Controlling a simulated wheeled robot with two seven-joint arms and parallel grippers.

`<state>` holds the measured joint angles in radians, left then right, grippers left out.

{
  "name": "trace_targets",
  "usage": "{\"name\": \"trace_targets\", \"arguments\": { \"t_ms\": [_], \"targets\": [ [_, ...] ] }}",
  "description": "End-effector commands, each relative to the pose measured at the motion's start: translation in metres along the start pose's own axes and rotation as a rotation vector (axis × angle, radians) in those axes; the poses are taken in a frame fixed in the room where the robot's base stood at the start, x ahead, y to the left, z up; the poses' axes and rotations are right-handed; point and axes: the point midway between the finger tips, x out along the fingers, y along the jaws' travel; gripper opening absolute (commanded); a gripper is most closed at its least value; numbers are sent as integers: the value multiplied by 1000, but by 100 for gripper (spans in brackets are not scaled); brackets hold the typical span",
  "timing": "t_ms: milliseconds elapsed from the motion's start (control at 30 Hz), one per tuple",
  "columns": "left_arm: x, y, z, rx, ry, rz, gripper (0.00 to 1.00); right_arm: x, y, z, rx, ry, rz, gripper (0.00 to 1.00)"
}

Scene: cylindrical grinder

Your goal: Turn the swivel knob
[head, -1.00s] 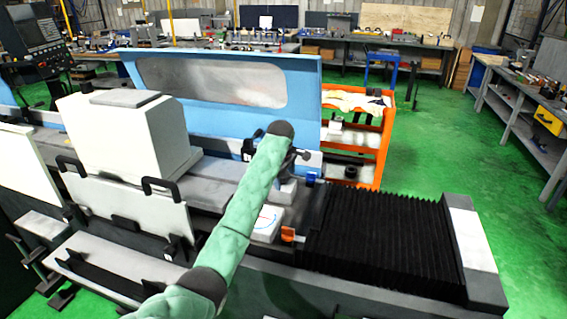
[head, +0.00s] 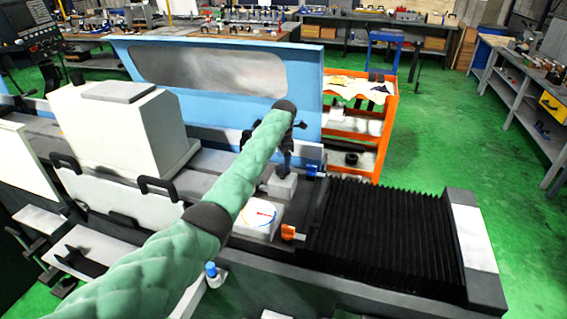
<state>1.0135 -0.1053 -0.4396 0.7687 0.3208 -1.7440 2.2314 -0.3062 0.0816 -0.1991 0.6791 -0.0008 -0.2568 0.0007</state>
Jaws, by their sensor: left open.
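My left arm reaches in from the lower left in its green padded sleeve. My left gripper (head: 285,168) points down past the sleeve's end, just above a small grey block (head: 283,187) on the grinder's table. It is open, dark and small, and I see nothing between its fingers. An orange knob-like part (head: 291,233) sits on the table's front edge, right of a white housing (head: 258,217). A blue-topped knob (head: 211,270) shows on the machine's front beside my forearm. I cannot tell which is the swivel knob. My right gripper is out of view.
The black bellows cover (head: 385,238) lies right of the gripper. A blue guard with a window (head: 222,78) stands behind, and a large white housing (head: 125,130) is at left. An orange shelf cart (head: 388,130) stands behind the machine. Green floor at right is open.

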Motion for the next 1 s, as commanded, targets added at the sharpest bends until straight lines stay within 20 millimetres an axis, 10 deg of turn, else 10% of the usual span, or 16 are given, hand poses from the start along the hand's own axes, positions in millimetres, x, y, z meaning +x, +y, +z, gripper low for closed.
{"name": "trace_targets", "arguments": {
  "t_ms": [667,900,1000],
  "targets": [
    [38,0,0,2,0,0,77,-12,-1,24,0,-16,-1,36],
    [38,0,0,1,0,0,32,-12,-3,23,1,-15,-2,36],
    [38,0,0,2,0,0,32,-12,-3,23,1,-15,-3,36]
  ]
}}
